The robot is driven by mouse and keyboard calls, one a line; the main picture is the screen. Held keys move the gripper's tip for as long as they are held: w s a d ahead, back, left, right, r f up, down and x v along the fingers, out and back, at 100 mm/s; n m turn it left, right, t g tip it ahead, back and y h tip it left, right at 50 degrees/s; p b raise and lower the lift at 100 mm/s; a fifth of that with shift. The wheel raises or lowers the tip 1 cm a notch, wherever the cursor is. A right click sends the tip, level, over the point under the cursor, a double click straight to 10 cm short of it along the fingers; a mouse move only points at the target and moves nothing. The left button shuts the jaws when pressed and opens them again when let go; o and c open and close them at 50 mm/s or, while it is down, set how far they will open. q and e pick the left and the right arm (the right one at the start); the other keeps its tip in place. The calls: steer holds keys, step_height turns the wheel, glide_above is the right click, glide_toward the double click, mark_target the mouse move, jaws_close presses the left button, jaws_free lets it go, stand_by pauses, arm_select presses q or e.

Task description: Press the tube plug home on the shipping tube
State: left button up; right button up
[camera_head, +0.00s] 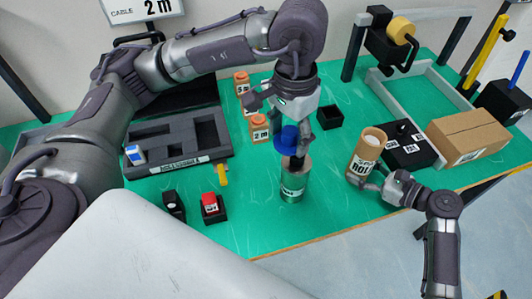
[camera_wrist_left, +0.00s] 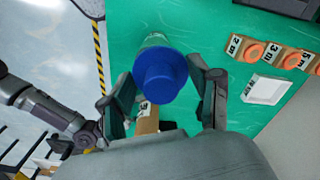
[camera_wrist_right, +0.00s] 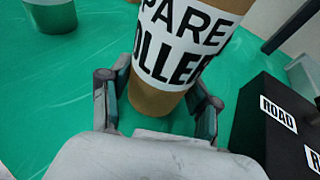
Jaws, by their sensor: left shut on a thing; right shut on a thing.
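The blue tube plug (camera_head: 287,140) is between the fingers of my left gripper (camera_head: 296,140), which is shut on it. In the left wrist view the round plug (camera_wrist_left: 160,76) shows between the fingertips. The cardboard shipping tube (camera_head: 368,148), labelled "SPARE ROLLER", stands slightly tilted to the right of the plug, apart from it. My right gripper (camera_head: 372,180) is shut on the tube's lower part; the printed tube (camera_wrist_right: 170,60) fills the upper middle of the right wrist view. The tube's upper rim is outside that view.
A green metallic can (camera_head: 293,188) stands below my left gripper. Orange-topped boxes (camera_head: 259,130) and a black bin (camera_head: 329,117) are behind. A black case (camera_head: 405,150) and a carton (camera_head: 467,137) stand right of the tube. A red button (camera_head: 211,203) sits front left.

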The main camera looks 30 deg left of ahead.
arm_select(q)
steer(key=w+d+r+n, duration=0.1)
steer(key=w+d+r, duration=0.1)
steer(key=w+d, duration=0.5)
steer(key=w+d+r, duration=0.2)
steer(key=w+d, duration=0.5)
steer(key=d, duration=0.1)
steer(key=shift+r+n, duration=0.25)
steer(key=shift+n, duration=0.15)
steer(key=shift+f, duration=2.9)
steer(key=shift+f, duration=1.25)
steer(key=o, duration=1)
step_height(320, 180, up, 12)
steer(key=shift+r, duration=0.1)
